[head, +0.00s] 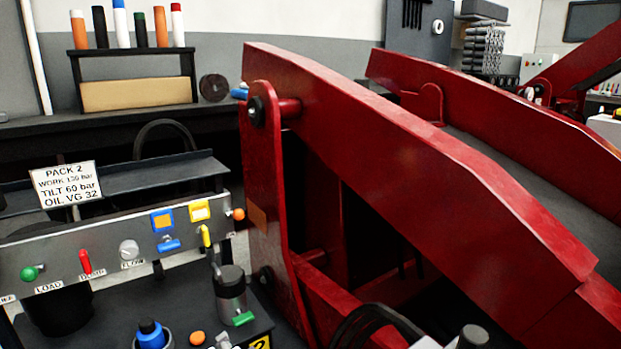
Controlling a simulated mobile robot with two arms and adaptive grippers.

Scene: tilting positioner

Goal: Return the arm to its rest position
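Neither of my grippers shows in the head view. A large red steel arm (400,150) of the positioner slopes from the upper middle down to the lower right. Its upper end is pinned to an upright red link plate (262,190). A second red beam (480,110) runs behind it on the right. The control panel (120,250) at the left carries a green-knobbed lever (33,272) by the LOAD label, a red lever (85,262) by the DUMP label, a grey FLOW knob (129,250) and a yellow lever (206,236).
A sign (66,182) reading PACK 2 stands above the panel. A grey cylinder with a green fitting (232,295), a blue cap (150,334) and an orange cap (197,338) sit below it. Black hoses (375,318) curve at the bottom.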

